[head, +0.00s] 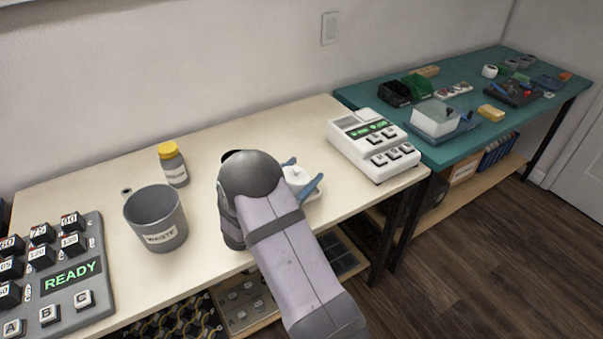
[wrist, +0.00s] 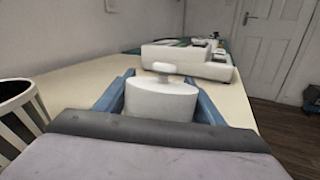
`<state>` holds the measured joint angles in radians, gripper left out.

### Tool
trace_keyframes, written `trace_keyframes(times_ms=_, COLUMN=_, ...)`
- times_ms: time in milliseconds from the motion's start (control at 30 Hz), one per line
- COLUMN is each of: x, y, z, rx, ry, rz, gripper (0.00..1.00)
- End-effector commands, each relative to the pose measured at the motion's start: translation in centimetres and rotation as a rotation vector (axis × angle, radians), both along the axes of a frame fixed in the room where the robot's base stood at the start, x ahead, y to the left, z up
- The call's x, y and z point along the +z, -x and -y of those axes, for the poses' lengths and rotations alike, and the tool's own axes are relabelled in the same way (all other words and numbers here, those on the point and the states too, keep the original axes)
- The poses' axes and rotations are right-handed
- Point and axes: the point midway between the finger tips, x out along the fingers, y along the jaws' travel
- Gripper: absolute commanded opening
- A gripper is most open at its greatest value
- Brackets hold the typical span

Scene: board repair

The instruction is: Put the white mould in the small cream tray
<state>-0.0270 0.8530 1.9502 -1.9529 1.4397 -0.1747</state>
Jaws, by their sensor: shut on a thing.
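The white mould (head: 296,174) is between the two blue fingers of my gripper (head: 302,174), over the front right part of the cream table. In the wrist view the mould (wrist: 160,101) is a rounded white block with a small knob on top, and it looks upright. My gripper (wrist: 160,92) is shut on it, with a blue finger at each side. A pale, low edge (head: 315,195) shows just below the mould in the head view; it may be the small cream tray, mostly hidden. I cannot tell whether the mould touches it.
A white device with keys (head: 368,143) stands right of my gripper. A grey waste bin (head: 155,218) and a yellow-capped bottle (head: 173,165) stand to the left. A grey READY panel (head: 70,282) is at far left. A teal table (head: 462,141) with parts adjoins at right.

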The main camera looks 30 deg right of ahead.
Motion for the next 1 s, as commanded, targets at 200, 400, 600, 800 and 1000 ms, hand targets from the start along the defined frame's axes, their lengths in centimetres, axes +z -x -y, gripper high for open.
trace_keyframes(times_ms=200, x=0.06, y=-0.02, z=0.0, rx=0.0, ry=0.001, rz=0.003, gripper=0.32)
trace_keyframes(times_ms=400, x=-0.42, y=-0.02, z=0.0, rx=0.0, ry=0.001, rz=0.002, gripper=0.32)
trace_keyframes(times_ms=600, x=-0.29, y=0.0, z=0.0, rx=0.0, ry=0.001, rz=0.0, gripper=0.81)
trace_keyframes(times_ms=800, x=-0.31, y=0.0, z=0.0, rx=0.0, ry=0.001, rz=0.0, gripper=0.81)
trace_keyframes(times_ms=1000, x=-0.43, y=0.33, z=-0.99, rx=0.002, ry=0.0, rz=0.0, gripper=0.81)
